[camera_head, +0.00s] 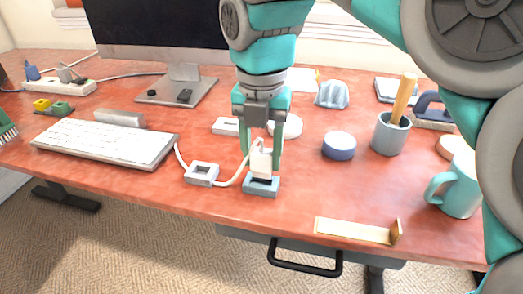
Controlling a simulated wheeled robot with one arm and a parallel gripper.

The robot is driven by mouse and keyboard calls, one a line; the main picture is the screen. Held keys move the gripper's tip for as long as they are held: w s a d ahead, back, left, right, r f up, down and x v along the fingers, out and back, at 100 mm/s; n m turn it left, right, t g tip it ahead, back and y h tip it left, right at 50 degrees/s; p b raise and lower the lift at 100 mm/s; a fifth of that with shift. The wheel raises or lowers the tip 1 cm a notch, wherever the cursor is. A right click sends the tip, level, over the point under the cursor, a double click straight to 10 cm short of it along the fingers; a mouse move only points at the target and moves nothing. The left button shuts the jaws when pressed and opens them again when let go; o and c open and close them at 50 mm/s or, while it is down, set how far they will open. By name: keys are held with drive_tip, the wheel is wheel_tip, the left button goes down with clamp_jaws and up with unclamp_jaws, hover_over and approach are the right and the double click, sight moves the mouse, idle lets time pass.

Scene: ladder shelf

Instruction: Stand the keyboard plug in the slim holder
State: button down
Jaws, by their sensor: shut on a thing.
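The keyboard plug (261,163) is a white block on a white cable. My gripper (262,150) points down from above and is shut on it, one teal finger on each side. The plug is upright, with its lower end at a small blue-grey holder (262,190) with a dark opening, near the table's front edge. I cannot tell whether the plug's end is inside the opening or just above it. The cable runs left past a white square block with a dark opening (201,174) to the white keyboard (104,144). Which holder is the slim one is not clear.
A monitor stand (177,90) is behind. A blue round tin (339,146), a grey cup with a wooden stick (390,136) and a teal mug (457,188) stand to the right. A wooden stand (352,231) lies at the front edge. The table between holder and tin is clear.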

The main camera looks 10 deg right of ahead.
drive_tip(key=shift+f+b, duration=0.4)
drive_tip(key=shift+f, duration=0.85)
idle(0.9)
drive_tip(key=shift+c, duration=1.3)
unclamp_jaws()
drive_tip(key=shift+r+p, duration=1.05)
drive_tip(key=shift+r, duration=3.45)
drive_tip(key=shift+s, duration=0.1)
